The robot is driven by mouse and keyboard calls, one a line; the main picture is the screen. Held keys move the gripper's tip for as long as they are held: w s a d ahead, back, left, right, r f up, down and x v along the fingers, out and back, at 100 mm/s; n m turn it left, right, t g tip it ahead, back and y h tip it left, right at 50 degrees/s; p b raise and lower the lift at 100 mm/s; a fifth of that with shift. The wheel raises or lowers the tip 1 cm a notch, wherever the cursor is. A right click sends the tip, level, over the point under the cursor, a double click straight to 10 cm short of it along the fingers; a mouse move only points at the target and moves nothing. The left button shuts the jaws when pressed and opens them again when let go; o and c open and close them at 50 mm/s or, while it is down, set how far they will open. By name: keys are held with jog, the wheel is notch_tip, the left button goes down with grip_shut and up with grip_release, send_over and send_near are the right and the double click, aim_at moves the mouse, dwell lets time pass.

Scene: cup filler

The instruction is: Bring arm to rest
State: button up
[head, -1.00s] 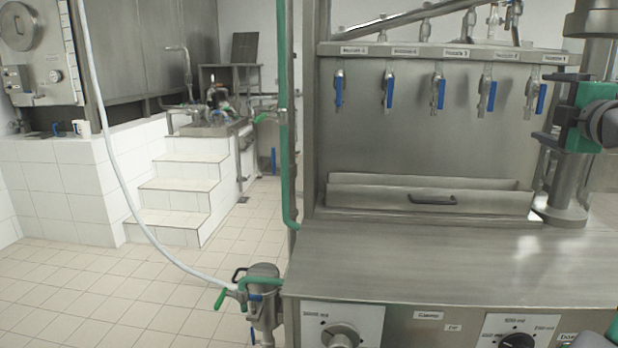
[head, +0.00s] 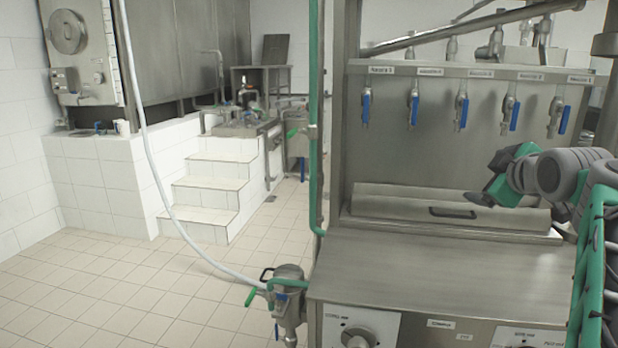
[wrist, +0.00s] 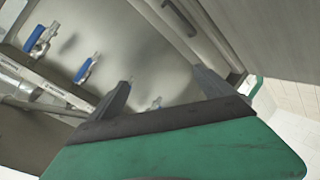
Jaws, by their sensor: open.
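My gripper (head: 484,200) is at the right in the head view, in front of the cup filler's back panel and near the handled tray. Its green and dark body points left. In the wrist view its two dark fingers (wrist: 163,92) stand wide apart with nothing between them. The cup filler (head: 440,255) is a steel machine with a flat top. Several nozzles with blue levers (head: 461,112) hang in a row under its labelled shelf.
The steel tray (head: 400,205) with a black handle lies across the back of the machine top. A green pipe (head: 314,120) runs up the machine's left side. A steel vessel (head: 288,300) with a white hose stands beside it. White tiled steps (head: 210,190) are at left; the floor between is clear.

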jog(key=s+a+f+m+g+y+p, duration=0.1)
jog(key=s+a+f+m+g+p, duration=0.15)
jog(key=a+f, duration=0.4)
jog(key=s+a+f+m+g+y+p, duration=0.1)
jog(key=s+a+f+m+g+p, duration=0.2)
jog(key=a, duration=0.7)
jog(key=s+a+f+m+g+p, duration=0.1)
jog(key=s+a+f+g+p, duration=0.1)
jog(key=s+a+f, duration=0.3)
jog(key=s+a+f+m+g+p, duration=0.2)
jog(key=s+a+f, duration=0.3)
jog(key=s+f, duration=0.5)
jog(key=shift+s+a+f+g+y, duration=0.15)
jog(key=shift+s+a+g+y, duration=0.25)
jog(key=shift+s, duration=0.55)
jog(key=shift+d, duration=0.25)
